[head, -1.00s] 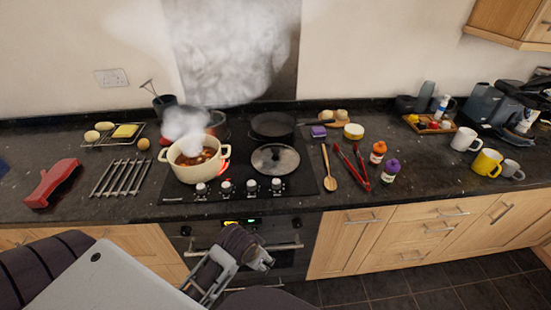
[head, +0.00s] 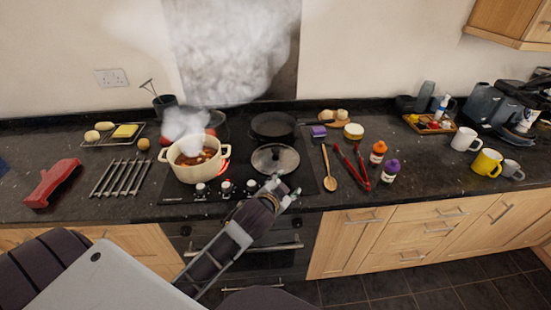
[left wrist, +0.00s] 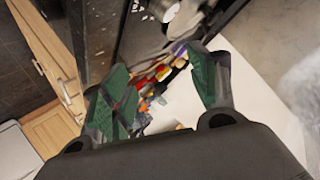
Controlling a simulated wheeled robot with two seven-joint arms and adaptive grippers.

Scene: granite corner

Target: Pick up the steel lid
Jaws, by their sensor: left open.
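The steel lid (head: 275,158), round with a dark knob on top, lies on the front right of the hob (head: 308,180). My left gripper (head: 284,188) is just in front of the lid, over the hob's front edge, open and empty. It appears apart from the lid. In the left wrist view the two green-padded fingers (left wrist: 160,88) stand wide apart with nothing held between them. I cannot make out the lid surely in that view. My right gripper is not in view.
A steaming cream pot (head: 194,160) stands left of the lid over a glowing ring. A dark pan (head: 272,125) is behind the lid. A wooden spoon (head: 328,168), red tongs (head: 352,166) and two bottles lie or stand to the right.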

